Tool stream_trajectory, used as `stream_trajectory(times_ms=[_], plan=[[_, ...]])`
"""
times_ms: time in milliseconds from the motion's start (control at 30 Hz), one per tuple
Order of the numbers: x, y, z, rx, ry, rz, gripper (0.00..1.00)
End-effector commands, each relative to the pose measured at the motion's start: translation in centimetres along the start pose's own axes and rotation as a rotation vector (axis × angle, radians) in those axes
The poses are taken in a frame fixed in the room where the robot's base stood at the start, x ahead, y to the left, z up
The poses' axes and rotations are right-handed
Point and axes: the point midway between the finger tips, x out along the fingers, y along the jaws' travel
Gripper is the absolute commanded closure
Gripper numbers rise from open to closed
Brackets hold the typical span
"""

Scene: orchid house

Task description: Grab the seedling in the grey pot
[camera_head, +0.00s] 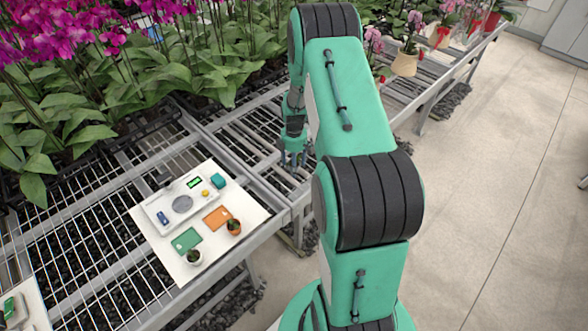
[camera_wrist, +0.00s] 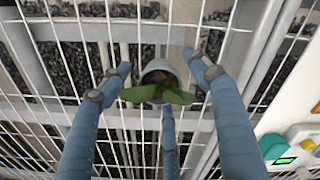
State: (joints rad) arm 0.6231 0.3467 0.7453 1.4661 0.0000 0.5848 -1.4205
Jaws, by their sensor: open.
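A seedling with green leaves (camera_wrist: 158,96) grows in a small grey pot (camera_wrist: 159,69), seen from above in the wrist view against the wire bench top. My gripper (camera_head: 293,160) is open over the wire bench in the head view. In the wrist view, its blue fingers are spread around the pot, one on the left, one on the right and one at the lower middle. I cannot tell whether any finger touches the pot. In the head view the grey pot cannot be made out by my gripper.
Purple orchids (camera_head: 60,35) crowd the back left. Open floor (camera_head: 500,170) lies right.

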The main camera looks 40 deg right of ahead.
Motion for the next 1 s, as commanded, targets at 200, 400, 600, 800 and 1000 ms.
stream_trajectory(times_ms=[200, 400, 600, 800, 1000], plan=[[0.0, 0.05, -0.01, 0.0, 0.0, 0.001, 0.38], [-0.01, 0.06, -0.01, 0.0, 0.0, 0.001, 0.38], [-0.01, 0.05, -0.02, 0.0, 0.0, 0.001, 0.5], [-0.02, 0.06, -0.01, 0.0, 0.0, 0.001, 0.89], [-0.03, 0.07, -0.01, 0.0, 0.0, 0.002, 0.89]])
